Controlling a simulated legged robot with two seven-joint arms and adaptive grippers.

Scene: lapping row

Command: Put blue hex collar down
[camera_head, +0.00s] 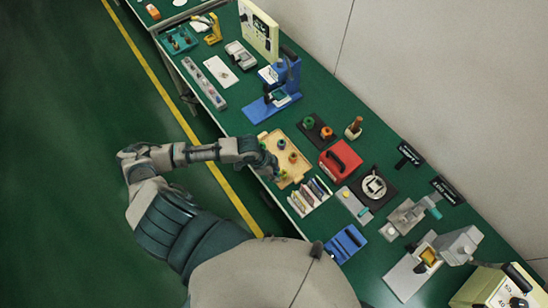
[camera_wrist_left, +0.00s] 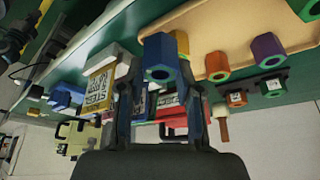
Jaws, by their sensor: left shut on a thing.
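In the left wrist view, a blue hex collar (camera_wrist_left: 160,58) with a round bore sits between the fingertips of my left gripper (camera_wrist_left: 159,78), which is shut on it. In the head view my left gripper (camera_head: 270,168) is over the left edge of the tan tray (camera_head: 268,138), and the collar cannot be made out there. The tray also shows in the wrist view (camera_wrist_left: 225,22), carrying an orange collar (camera_wrist_left: 217,65), a purple collar (camera_wrist_left: 268,50), a green collar (camera_wrist_left: 307,9) and a yellow piece (camera_wrist_left: 183,42). Whether the blue collar touches the tray cannot be told.
A dark mat (camera_head: 312,139) with a green and an orange piece lies beyond the tray. A red box (camera_head: 340,160) stands to its right. A rack of slim packets (camera_head: 310,196) is close below the tray. A blue press (camera_head: 275,90) stands farther up the green bench.

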